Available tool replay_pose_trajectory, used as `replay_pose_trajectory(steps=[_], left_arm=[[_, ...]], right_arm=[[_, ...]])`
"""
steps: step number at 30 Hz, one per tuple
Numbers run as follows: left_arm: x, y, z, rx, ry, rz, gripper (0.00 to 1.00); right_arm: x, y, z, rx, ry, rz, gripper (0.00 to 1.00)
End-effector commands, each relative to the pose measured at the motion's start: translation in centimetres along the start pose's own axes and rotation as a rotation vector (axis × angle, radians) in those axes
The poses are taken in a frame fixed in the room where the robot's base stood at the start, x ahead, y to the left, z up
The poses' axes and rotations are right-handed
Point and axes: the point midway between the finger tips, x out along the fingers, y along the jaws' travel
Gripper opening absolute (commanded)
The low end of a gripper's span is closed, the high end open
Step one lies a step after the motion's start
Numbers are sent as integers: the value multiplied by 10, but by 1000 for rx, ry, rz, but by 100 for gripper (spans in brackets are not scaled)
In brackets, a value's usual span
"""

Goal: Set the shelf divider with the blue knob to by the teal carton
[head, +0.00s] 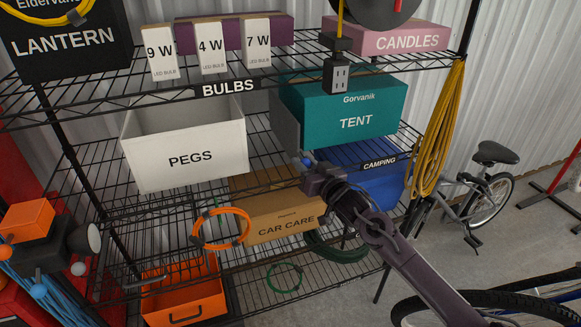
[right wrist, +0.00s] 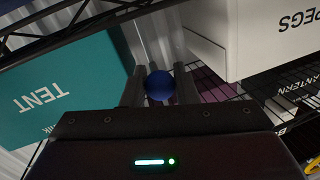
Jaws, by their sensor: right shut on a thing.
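The blue knob of the shelf divider (right wrist: 160,85) sits between the two fingers of my right gripper (right wrist: 160,90) in the right wrist view. My right gripper (head: 308,165) is shut on it, in front of the shelf, between the white PEGS bin and the teal carton. The teal carton (head: 345,112), marked TENT, stands on the middle shelf, right of and above my gripper. It also shows at the left of the right wrist view (right wrist: 65,85). My left gripper is not in view.
The white PEGS bin (head: 190,155) stands left of the gap on the same shelf. Below are the CAR CARE box (head: 280,215) and a blue box (head: 380,188). An outlet box (head: 336,75) hangs in front of the teal carton. A yellow cord (head: 435,135) hangs at the right post.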

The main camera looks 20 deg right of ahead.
Motion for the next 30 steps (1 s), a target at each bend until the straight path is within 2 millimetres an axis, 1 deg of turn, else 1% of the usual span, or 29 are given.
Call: replay_pose_trajectory(steps=[1, 3, 5, 8, 14, 15, 19, 27, 30], left_arm=[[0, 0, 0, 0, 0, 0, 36], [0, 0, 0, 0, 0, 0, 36], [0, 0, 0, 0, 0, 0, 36], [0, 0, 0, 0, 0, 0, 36], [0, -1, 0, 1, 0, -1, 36], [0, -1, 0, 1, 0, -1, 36], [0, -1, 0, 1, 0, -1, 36], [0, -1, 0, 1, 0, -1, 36], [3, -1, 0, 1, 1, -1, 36]], right_arm=[[-2, 11, -2, -2, 0, 4, 0], [-4, 21, -4, 0, 1, 3, 0], [-5, 26, -6, 0, 2, 2, 0], [-6, 29, -7, 0, 2, 3, 0], [-6, 30, -7, 0, 3, 5, 0], [-6, 30, -8, 0, 4, 5, 29], [-6, 29, -7, 0, 3, 4, 46], [-6, 28, -6, 1, 2, 1, 46], [-12, 28, -4, 0, 0, 1, 46]])
